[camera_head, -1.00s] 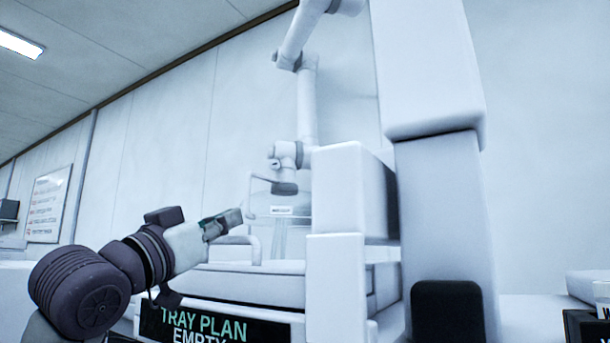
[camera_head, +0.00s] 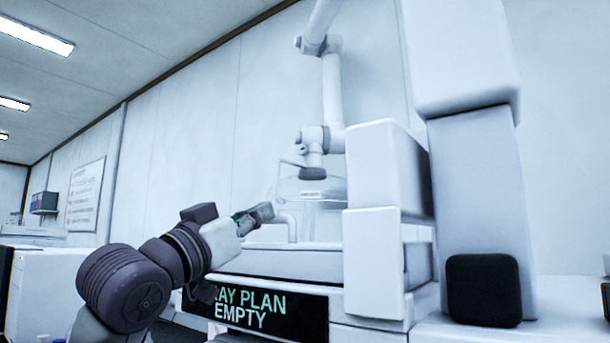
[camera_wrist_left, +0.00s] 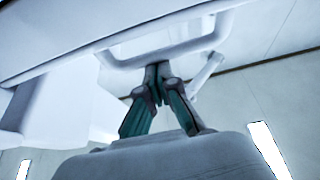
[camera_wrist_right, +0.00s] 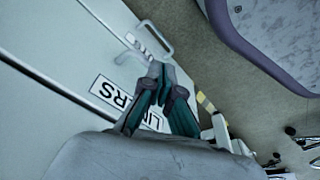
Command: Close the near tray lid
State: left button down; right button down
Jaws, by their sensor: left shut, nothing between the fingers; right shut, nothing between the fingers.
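A clear lid or cover (camera_head: 325,192) with a small white label stands above a white bench unit (camera_head: 290,262) in the head view. I cannot tell whether it is the near tray lid or how far it is open. My left gripper (camera_head: 266,211) is shut and empty, left of this cover, beside a pale bent handle (camera_head: 291,226). In the left wrist view, the shut fingertips (camera_wrist_left: 158,70) are close to a white U-shaped bar (camera_wrist_left: 213,42); contact is unclear. My right gripper (camera_wrist_right: 162,72) is shut and empty, close to a drawer front, and appears only in the right wrist view.
A black display (camera_head: 255,310) reading "TRAY PLAN EMPTY" is on the unit's front. A tall white column (camera_head: 475,200) and white blocks (camera_head: 375,220) stand to the right.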

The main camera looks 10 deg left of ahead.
pick_arm(q)
jog(key=shift+w+f, duration=0.15)
jog(key=shift+f, duration=0.15)
